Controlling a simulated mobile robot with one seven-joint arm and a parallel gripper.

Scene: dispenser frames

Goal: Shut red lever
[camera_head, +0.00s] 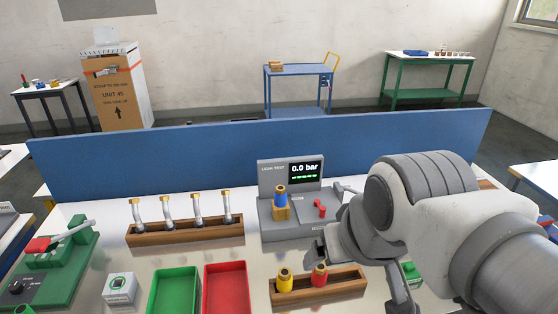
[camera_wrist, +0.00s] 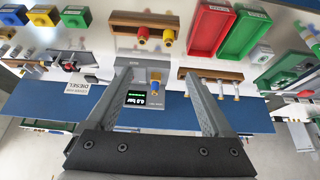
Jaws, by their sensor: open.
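The grey leak test unit (camera_head: 270,222) stands before the blue panel. Its display (camera_head: 305,170) reads 0.0 bar. A small red lever (camera_head: 319,208) is on its base, right of a blue and brass fitting (camera_head: 281,197). I cannot tell if this lever is open or shut. A green device (camera_head: 70,262) at far left also has a red-ended handle (camera_head: 38,245). My gripper (camera_head: 358,280) is open, above the table in front of the unit. In the wrist view my gripper (camera_wrist: 164,70) frames the unit's display (camera_wrist: 148,100) and fitting (camera_wrist: 155,85); no red lever shows clearly there.
A wooden rack (camera_head: 316,288) holds a yellow and a red fitting near my gripper. Another rack (camera_head: 185,235) holds several bent metal tubes. Green (camera_head: 174,290) and red (camera_head: 227,290) trays lie in front. The blue panel (camera_head: 200,160) bounds the table's back.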

